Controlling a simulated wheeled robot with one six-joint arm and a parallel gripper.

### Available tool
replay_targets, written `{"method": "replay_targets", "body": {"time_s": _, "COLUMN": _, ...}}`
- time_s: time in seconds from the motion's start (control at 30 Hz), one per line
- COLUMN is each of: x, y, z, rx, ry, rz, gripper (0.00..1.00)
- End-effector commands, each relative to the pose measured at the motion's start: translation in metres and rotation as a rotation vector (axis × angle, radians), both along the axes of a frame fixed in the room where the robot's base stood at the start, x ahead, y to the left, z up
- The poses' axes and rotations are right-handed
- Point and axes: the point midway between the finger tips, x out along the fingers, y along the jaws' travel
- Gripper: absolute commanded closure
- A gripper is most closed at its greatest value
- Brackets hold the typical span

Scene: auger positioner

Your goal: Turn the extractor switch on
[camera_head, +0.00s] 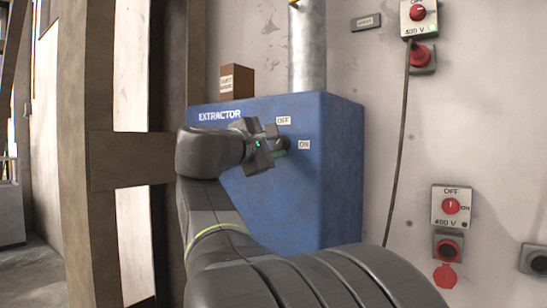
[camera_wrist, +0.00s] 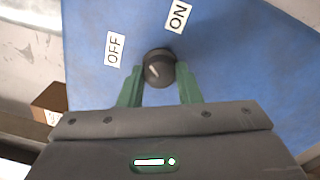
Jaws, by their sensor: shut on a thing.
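The extractor switch is a dark round knob (camera_wrist: 160,66) on the front of the blue extractor box (camera_head: 318,190). In the wrist view its pale pointer mark lies on the side of the knob towards the OFF label (camera_wrist: 115,49). The ON label (camera_wrist: 177,16) is above and to the right there. My gripper (camera_wrist: 160,86) has a green finger on either side of the knob and is shut on it. In the head view my gripper (camera_head: 275,147) is at the box front, and partly hides the knob (camera_head: 283,144).
A metal pipe (camera_head: 308,50) rises from the box, with a small brown box (camera_head: 237,82) on top beside it. Other red switches, one at the upper right (camera_head: 417,13) and one at the lower right (camera_head: 450,206), are on the wall. A wooden post (camera_head: 88,150) stands left of my arm.

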Motion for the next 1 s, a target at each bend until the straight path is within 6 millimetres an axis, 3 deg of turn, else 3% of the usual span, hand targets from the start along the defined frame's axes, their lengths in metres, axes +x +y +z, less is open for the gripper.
{"method": "replay_targets", "body": {"time_s": 0.6, "x": 0.0004, "y": 0.0007, "z": -0.0037, "rx": 0.466, "ry": -0.339, "rz": 0.000, "gripper": 0.92}}
{"method": "replay_targets", "body": {"time_s": 1.0, "x": 0.0007, "y": 0.0007, "z": -0.0026, "rx": 0.666, "ry": -0.482, "rz": -0.001, "gripper": 0.92}}
